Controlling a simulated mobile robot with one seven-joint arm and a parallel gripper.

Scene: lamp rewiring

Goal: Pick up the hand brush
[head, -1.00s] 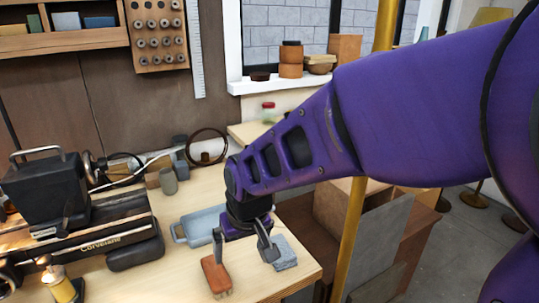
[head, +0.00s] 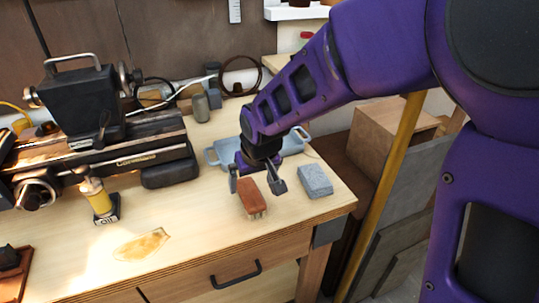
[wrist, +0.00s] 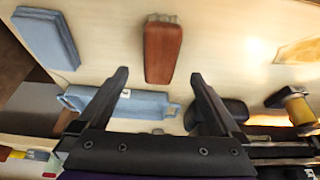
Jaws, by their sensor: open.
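The hand brush (head: 251,199) has a reddish-brown wooden back and pale bristles at its near end. It lies on the workbench near the front edge, and shows ahead of the fingertips in the wrist view (wrist: 162,52). My gripper (head: 256,184) is open and empty, just behind and above the brush. In the wrist view my gripper's fingers (wrist: 159,76) are spread wider than the brush, which lines up with the gap between them. Whether the fingertips are level with the brush I cannot tell.
A grey-blue block (head: 315,180) lies right of the brush. A blue tray (head: 222,151) sits behind my gripper. A lathe (head: 120,155), an oil can (head: 99,200) and an amber stain (head: 142,245) are to the left. The bench top (head: 195,215) left of the brush is clear.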

